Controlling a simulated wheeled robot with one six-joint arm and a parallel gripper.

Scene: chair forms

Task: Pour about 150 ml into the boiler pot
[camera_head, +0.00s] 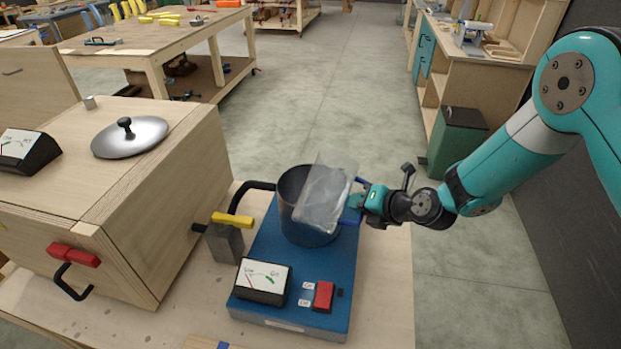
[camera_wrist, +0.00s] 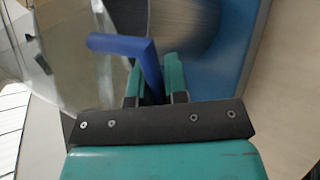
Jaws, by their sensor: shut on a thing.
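The boiler pot (camera_head: 306,228) is a dark metal cylinder standing on a blue base (camera_head: 350,268). A clear jug (camera_head: 326,192) is tilted over the pot's right rim and hides part of its opening. My gripper (camera_head: 355,200) is to the right of the pot, shut on the jug's blue handle (camera_head: 348,216). In the wrist view the fingers (camera_wrist: 158,80) close around the blue handle (camera_wrist: 122,46), with the clear jug (camera_wrist: 62,60) to the left. I cannot make out the liquid level in the jug or the pot.
A black hose (camera_head: 253,186) and a yellow-handled valve (camera_head: 232,220) are left of the pot. A gauge (camera_head: 262,280) and red switch (camera_head: 323,296) sit at the base's front. A wooden box (camera_head: 150,200) with a metal lid (camera_head: 130,138) stands left.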

